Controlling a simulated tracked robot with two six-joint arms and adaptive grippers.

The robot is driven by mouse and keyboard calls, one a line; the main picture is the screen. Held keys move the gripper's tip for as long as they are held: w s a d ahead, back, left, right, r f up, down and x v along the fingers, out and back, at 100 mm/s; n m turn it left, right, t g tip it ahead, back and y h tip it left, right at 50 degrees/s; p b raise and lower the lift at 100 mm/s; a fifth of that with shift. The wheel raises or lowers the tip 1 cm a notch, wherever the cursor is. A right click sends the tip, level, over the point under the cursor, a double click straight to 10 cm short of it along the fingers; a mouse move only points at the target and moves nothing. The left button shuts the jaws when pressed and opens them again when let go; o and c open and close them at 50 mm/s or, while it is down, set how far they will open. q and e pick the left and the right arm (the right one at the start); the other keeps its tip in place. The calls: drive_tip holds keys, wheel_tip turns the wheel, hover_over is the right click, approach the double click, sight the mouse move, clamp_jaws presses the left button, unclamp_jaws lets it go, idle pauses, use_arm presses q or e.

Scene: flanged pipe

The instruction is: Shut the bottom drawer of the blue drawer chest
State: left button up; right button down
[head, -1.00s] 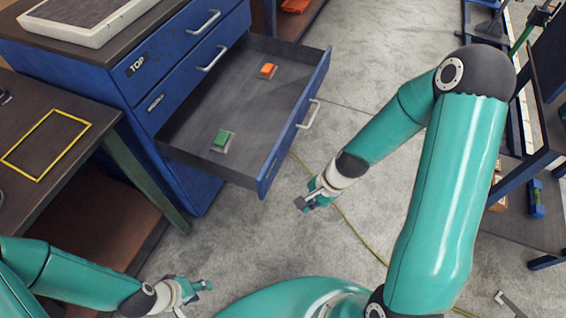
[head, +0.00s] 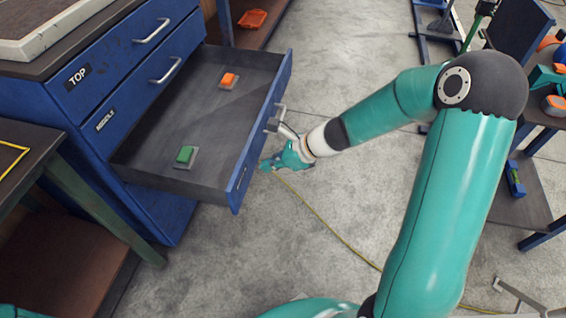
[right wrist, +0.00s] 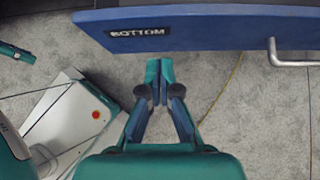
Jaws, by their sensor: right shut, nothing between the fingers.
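The blue drawer chest (head: 155,212) stands at the left in the head view. Its bottom drawer (head: 222,186) is pulled far out, below the shut top and middle drawers. In the right wrist view, the drawer's front (right wrist: 210,30) carries a BOTTOM label, with its bar handle (right wrist: 288,62) to the right. My right gripper (head: 268,163) is shut and empty, close outside that front. In the right wrist view its fingertips (right wrist: 160,68) lie just below the front, between label and handle; contact is not clear. A teal piece at that view's left edge may be my left gripper (right wrist: 15,52).
Inside the drawer are an orange block (head: 229,79) and a green block (head: 186,154) on grey plates. A table (head: 30,150) stands left of the drawer. A yellow cable (head: 325,222) crosses the floor. A shelf (head: 515,205) stands at the right.

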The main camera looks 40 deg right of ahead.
sight(244, 167)
drive_tip(key=w+a, duration=0.2)
drive_tip(key=shift+w+a+f, duration=0.2)
drive_tip(key=shift+w, duration=0.15)
drive_tip(key=shift+w+a, duration=0.25)
drive_tip(key=shift+w, duration=0.05)
